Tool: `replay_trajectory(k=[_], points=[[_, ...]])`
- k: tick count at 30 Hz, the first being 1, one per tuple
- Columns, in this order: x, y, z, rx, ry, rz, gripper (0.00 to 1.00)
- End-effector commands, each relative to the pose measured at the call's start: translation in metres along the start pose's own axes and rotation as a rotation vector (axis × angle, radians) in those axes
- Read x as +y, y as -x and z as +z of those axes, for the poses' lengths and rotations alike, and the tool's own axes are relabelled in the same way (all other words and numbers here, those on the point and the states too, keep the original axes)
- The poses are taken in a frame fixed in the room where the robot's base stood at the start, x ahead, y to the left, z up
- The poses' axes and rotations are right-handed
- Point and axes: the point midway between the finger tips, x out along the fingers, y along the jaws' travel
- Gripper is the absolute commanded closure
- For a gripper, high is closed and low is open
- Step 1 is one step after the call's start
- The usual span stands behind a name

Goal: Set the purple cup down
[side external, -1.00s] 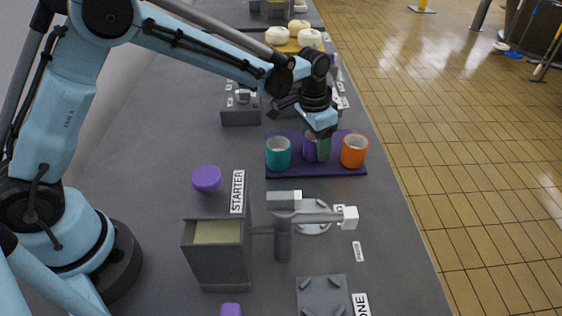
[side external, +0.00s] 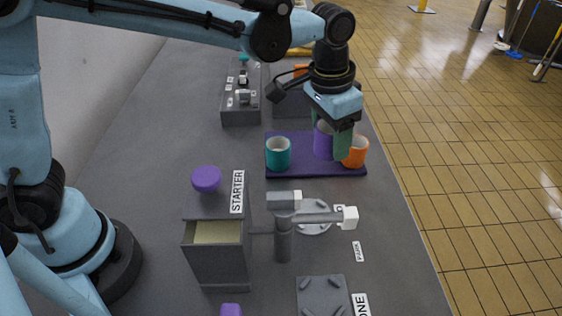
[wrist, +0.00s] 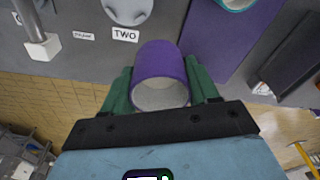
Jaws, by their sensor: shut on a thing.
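The purple cup (side external: 322,143) is between the green fingers of my gripper (side external: 331,138), which is shut on it. In the side external view it appears upright over the dark purple tray (side external: 290,172), and its rim is higher than the other cups' rims. The near finger covers its right side. In the wrist view the purple cup (wrist: 160,62) is held between both fingers, its pale round end facing the camera. The teal cup (side external: 278,154) stands on the tray's left. The orange cup (side external: 356,153) stands at the right, partly hidden by the finger.
Nearer the camera stand a grey post with white-ended arms (side external: 284,235) and an open-topped grey box (side external: 218,250) beside the STARTER label. The tray's front strip is clear. Grey boxes (side external: 241,105) stand behind the tray.

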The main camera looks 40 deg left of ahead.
Motion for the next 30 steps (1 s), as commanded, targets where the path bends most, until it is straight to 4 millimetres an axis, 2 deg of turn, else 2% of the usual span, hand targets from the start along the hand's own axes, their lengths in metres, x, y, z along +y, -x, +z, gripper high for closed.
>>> replay_trajectory(k=[5, 8, 24, 30], points=[[0.011, 0.006, 0.005, -0.004, -0.049, 0.004, 0.73], [0.015, 0.006, 0.009, -0.011, -0.152, 0.013, 0.73], [0.035, 0.000, 0.040, -0.028, -1.128, 0.128, 0.73], [0.041, -0.001, 0.049, -0.014, -1.411, 0.168, 0.73]])
